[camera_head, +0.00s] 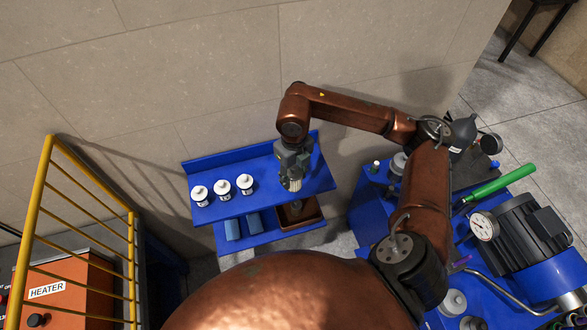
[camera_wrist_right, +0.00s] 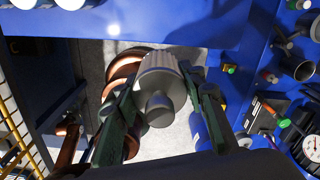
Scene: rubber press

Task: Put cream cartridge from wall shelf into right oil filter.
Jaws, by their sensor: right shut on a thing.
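My right gripper (camera_head: 291,172) is shut on a pale ribbed cylinder that looks like the cream cartridge (camera_head: 291,184), in front of the blue wall shelf (camera_head: 265,203) near its right end. In the right wrist view the cartridge (camera_wrist_right: 158,85) sits between the two dark green fingers of the gripper (camera_wrist_right: 161,82), its round grey end and stub toward the camera. It appears held clear of the shelf, but contact is hard to judge. I cannot tell which parts on the right bench are the oil filters; my arm hides some of it. My left gripper is not in view.
Three white-capped jars (camera_head: 222,188) stand on the shelf's left. A lower shelf holds blue blocks (camera_head: 232,229) and a brown bin (camera_head: 303,215). The blue bench at right carries a motor (camera_head: 530,232), gauge (camera_head: 484,226) and green-handled tool (camera_head: 500,184). A yellow railing (camera_head: 85,207) stands at left.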

